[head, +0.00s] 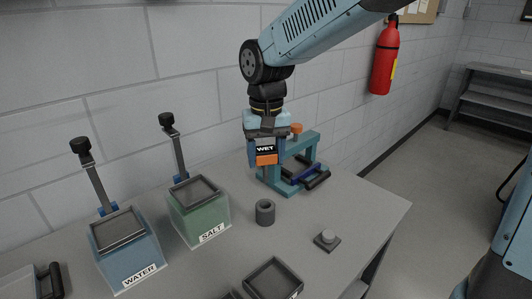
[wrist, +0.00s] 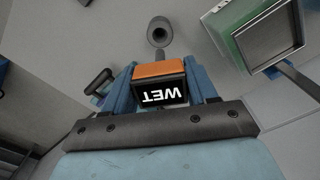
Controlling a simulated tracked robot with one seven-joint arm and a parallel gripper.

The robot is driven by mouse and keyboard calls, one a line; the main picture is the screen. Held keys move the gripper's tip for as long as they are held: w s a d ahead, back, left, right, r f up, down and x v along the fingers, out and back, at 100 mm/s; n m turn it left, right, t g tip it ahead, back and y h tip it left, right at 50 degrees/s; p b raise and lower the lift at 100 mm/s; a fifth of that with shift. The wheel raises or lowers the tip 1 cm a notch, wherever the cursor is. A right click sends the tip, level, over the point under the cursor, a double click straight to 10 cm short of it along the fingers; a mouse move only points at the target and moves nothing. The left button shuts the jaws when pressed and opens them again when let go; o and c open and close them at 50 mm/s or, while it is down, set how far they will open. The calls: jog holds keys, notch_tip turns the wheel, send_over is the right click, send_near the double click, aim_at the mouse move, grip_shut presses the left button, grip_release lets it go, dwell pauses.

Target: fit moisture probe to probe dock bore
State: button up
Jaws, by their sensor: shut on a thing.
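The moisture probe (head: 266,157) is a black and orange block with a display reading WET. My gripper (head: 264,163) is shut on it and holds it above the bench. In the wrist view the probe (wrist: 160,72) sits between the two blue fingers of my gripper (wrist: 161,84), its orange part facing away from the wrist. A dark grey upright cylinder with an open round bore, seemingly the probe dock (head: 265,213), stands on the bench below the probe. In the wrist view the dock (wrist: 159,25) shows beyond the probe, apart from its orange part.
A teal stand (head: 300,160) with an orange knob is close behind and right of my gripper. A green SALT bin (head: 199,213) and blue WATER bin (head: 126,248) with upright levers stand left. A small grey button block (head: 327,240) and dark tray (head: 272,279) lie in front.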

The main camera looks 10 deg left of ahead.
aim_at(265, 176)
jog(key=shift+s+f, duration=0.1)
jog(key=shift+f, duration=0.25)
jog(key=shift+s+f, duration=0.1)
jog(key=shift+f, duration=2.45)
jog(key=shift+f, duration=2.95)
dwell(1.0)
jog(key=o, duration=1.2)
jog(key=shift+o, duration=0.2)
